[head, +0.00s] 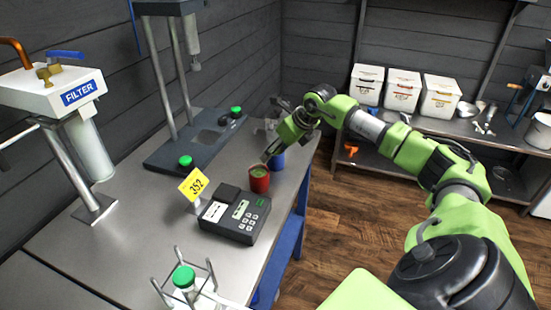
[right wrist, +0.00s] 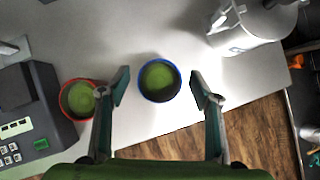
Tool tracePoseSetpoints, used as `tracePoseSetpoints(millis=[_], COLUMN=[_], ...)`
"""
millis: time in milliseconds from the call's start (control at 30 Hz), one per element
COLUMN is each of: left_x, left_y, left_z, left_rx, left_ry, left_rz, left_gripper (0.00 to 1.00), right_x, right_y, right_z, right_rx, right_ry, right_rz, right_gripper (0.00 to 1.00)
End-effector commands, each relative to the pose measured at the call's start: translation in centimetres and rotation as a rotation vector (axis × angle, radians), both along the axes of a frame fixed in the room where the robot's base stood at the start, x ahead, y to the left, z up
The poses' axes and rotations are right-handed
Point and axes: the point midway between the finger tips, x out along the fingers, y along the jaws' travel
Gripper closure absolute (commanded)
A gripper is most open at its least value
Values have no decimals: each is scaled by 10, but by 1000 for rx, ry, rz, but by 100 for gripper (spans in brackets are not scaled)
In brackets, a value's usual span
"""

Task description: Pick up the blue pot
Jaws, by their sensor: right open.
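The blue pot (right wrist: 160,81) stands upright on the grey bench in the right wrist view, with green contents inside its blue rim. In the head view the blue pot (head: 277,162) is partly hidden behind the red pot and my right gripper. The red pot (head: 259,180) stands close beside it, and also shows in the right wrist view (right wrist: 80,99). My right gripper (right wrist: 160,88) is open and empty, with one finger on each side of the blue pot. Its left finger lies between the two pots. In the head view my right gripper (head: 276,148) is above the pots. My left gripper is not seen.
A device with a keypad (head: 235,214) and a yellow 352 sign (head: 194,185) stand left of the pots. A grey metal object (right wrist: 250,22) stands right of the blue pot in the wrist view. The bench edge is close by. White boxes (head: 402,90) stand on a far shelf.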

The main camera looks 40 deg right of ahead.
Motion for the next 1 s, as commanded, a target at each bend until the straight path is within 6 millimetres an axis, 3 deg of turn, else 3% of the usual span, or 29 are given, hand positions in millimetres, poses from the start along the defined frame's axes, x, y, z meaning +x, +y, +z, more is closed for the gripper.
tracePoseSetpoints(millis=[333,500,833,1000], left_x=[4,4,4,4], left_y=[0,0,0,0], left_z=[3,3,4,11], left_rx=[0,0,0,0], left_ry=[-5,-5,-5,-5], left_rz=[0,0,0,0], left_gripper=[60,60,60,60], right_x=[6,5,6,6], right_y=[1,1,0,0], right_z=[-9,-9,-7,5], right_rx=[-1,-1,0,0], right_ry=[0,0,-1,-3], right_rz=[2,1,1,1], right_gripper=[42,86,87,87])
